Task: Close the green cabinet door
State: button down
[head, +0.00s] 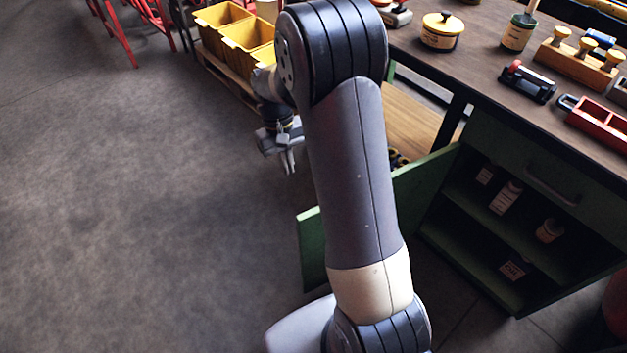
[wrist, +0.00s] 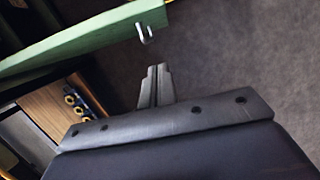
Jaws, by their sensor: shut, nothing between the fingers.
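The green cabinet door (head: 311,250) stands open, swung out from the green cabinet (head: 479,266) under the workbench; my arm hides its middle. In the wrist view the door (wrist: 85,42) crosses the upper left, with a small pale handle (wrist: 145,32) near its end. My gripper (head: 288,168) is beyond the door in the head view, over the floor. In the wrist view my gripper's fingers (wrist: 154,84) are together and empty, pointing toward the door, with a visible gap to the handle.
Several bottles and tins, such as a white bottle (head: 506,197), stand on the cabinet's shelves. The workbench top (head: 470,62) holds a yellow pot (head: 441,31) and tools. Yellow bins (head: 245,38) stand at the back. Open floor (head: 130,210) lies to the left.

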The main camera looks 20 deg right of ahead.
jog(key=s+f+b, duration=0.1)
jog(key=s+f, duration=0.5)
jog(key=f, duration=0.3)
jog(key=shift+s+d+f, duration=0.15)
jog(key=shift+d+f, duration=0.15)
